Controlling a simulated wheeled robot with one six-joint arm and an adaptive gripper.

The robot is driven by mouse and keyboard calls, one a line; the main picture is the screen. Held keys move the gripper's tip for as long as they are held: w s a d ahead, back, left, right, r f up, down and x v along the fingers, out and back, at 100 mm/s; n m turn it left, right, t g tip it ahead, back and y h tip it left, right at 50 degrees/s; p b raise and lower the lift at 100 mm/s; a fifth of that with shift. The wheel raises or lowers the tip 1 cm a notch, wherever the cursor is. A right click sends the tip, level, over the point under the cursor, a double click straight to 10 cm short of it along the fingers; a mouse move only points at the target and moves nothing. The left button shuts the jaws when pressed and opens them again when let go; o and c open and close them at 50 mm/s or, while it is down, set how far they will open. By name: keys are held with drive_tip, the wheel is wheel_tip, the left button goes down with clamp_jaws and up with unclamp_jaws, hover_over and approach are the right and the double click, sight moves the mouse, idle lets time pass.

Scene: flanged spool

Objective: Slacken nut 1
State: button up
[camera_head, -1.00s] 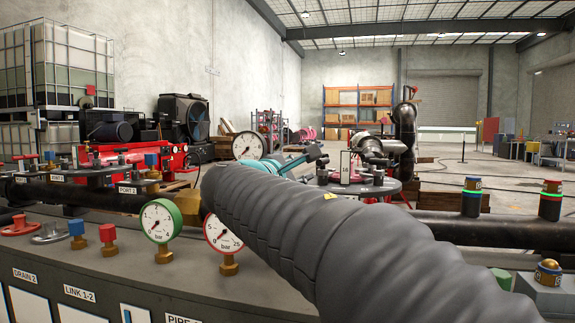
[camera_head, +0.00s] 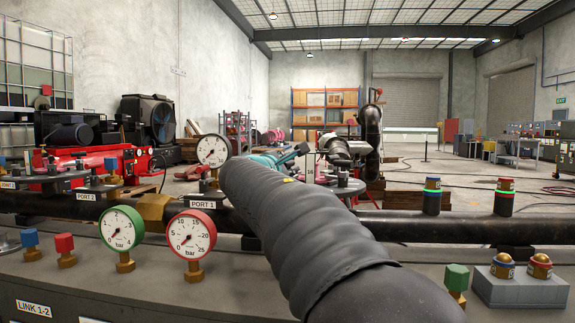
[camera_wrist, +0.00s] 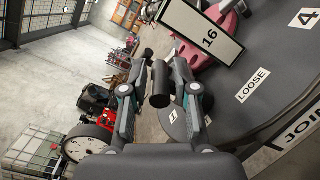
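My gripper (camera_wrist: 164,72) shows in the wrist view with its two fingers apart. A short dark cylinder (camera_wrist: 160,88) appears between the fingers; I cannot tell whether it touches them or what it is. A grey round plate with a label 1 (camera_wrist: 173,117) lies just beyond the fingers. Nut 1 itself cannot be made out. A white plate marked 16 (camera_wrist: 204,36) stands beside the right finger, near a red part (camera_wrist: 230,22). In the head view my gripper (camera_head: 300,152) is small and partly hidden by my arm, near the flanged spool (camera_head: 345,150).
A dark disc carries labels LOOSE (camera_wrist: 253,86) and 4 (camera_wrist: 306,17). In the head view, a green-rimmed gauge (camera_head: 122,228) and a red-rimmed gauge (camera_head: 191,234) stand in front of a long dark pipe (camera_head: 450,226). A black elbow pipe (camera_head: 370,140) rises behind the spool.

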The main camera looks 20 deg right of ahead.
drive_tip(key=shift+w+d, duration=0.1)
drive_tip(key=shift+c, duration=0.3)
clamp_jaws()
